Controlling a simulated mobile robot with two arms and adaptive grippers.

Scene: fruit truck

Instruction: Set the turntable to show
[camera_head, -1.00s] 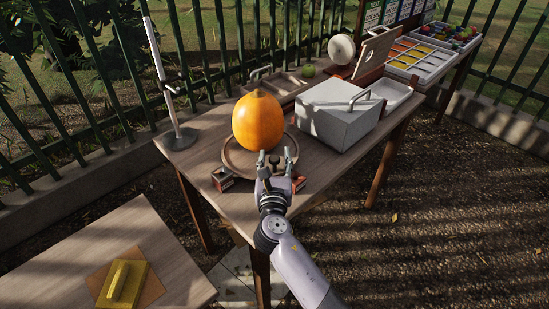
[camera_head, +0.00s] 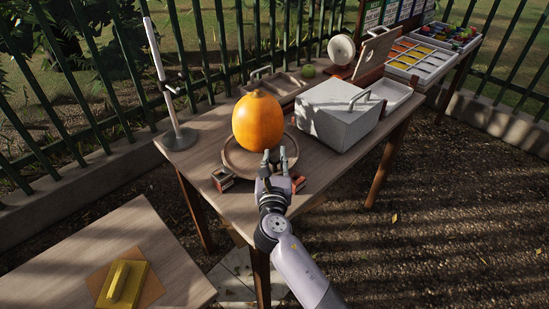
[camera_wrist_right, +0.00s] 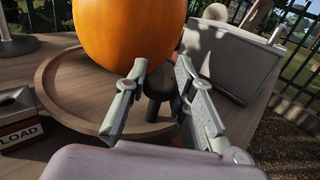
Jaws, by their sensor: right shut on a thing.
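The round wooden turntable (camera_head: 229,160) lies on the table with a big orange pumpkin (camera_head: 258,122) on it. In the wrist view the turntable (camera_wrist_right: 62,88) shows with the pumpkin (camera_wrist_right: 125,30) above it. My right gripper (camera_head: 275,155) is at the turntable's near edge. Its fingers are closed around a dark knob (camera_wrist_right: 158,86) there, seen between them in the wrist view. A small block (camera_head: 222,179) at the left of the turntable reads LOAD in the wrist view (camera_wrist_right: 22,132). A reddish block (camera_head: 299,183) at the right is partly hidden by my gripper. My left gripper is out of view.
A grey box with a handle (camera_head: 338,116) stands right of the turntable. A metal stand (camera_head: 179,138) with a white rod is at the left. A yellow block (camera_head: 124,284) rests on a nearer table.

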